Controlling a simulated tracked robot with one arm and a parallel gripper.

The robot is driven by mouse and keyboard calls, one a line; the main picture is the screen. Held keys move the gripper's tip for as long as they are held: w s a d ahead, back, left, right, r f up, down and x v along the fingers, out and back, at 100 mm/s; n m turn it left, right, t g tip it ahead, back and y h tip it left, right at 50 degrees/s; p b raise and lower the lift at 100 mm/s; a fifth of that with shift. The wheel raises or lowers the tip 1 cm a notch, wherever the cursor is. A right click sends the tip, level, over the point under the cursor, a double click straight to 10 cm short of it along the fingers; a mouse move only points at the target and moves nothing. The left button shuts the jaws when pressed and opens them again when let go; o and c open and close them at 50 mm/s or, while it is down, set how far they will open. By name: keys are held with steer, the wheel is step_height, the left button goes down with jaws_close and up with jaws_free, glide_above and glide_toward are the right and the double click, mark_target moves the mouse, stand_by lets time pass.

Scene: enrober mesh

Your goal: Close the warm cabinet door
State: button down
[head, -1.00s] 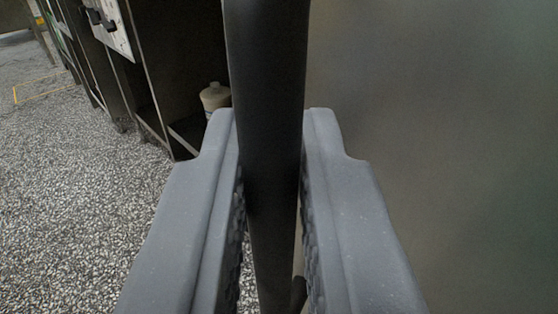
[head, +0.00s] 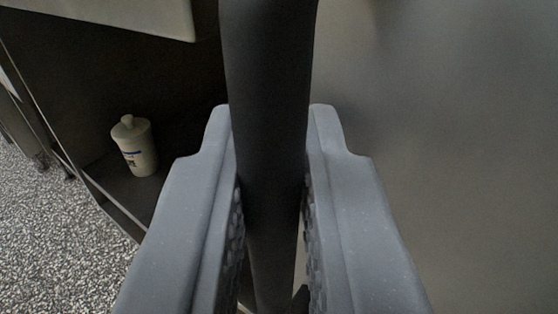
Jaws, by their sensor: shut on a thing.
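My gripper (head: 272,165) is shut on a dark, upright bar handle (head: 268,90), which runs between its two grey fingers from top to bottom of the view. The plain grey-brown cabinet door (head: 450,150) fills the right side, just behind the handle. To the left is the dark open inside of the warm cabinet (head: 185,85). The door stands open at an angle I cannot tell. The hinge and the far edge of the door are out of view.
A cream bottle (head: 135,150) with a stopper stands low inside the cabinet at left. A pale panel (head: 110,15) juts in at the top left. Speckled floor (head: 40,240) is clear at the lower left.

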steer(key=shift+w+d+r, duration=0.15)
steer(key=shift+w+d, duration=0.05)
steer(key=shift+d, duration=0.25)
steer(key=c, duration=1.6)
jaws_free()
steer(key=shift+o, duration=0.3)
steer(key=shift+d+h, duration=0.2)
steer(key=shift+h, duration=0.1)
steer(key=s+a+p, duration=0.2)
steer(key=s, duration=1.2)
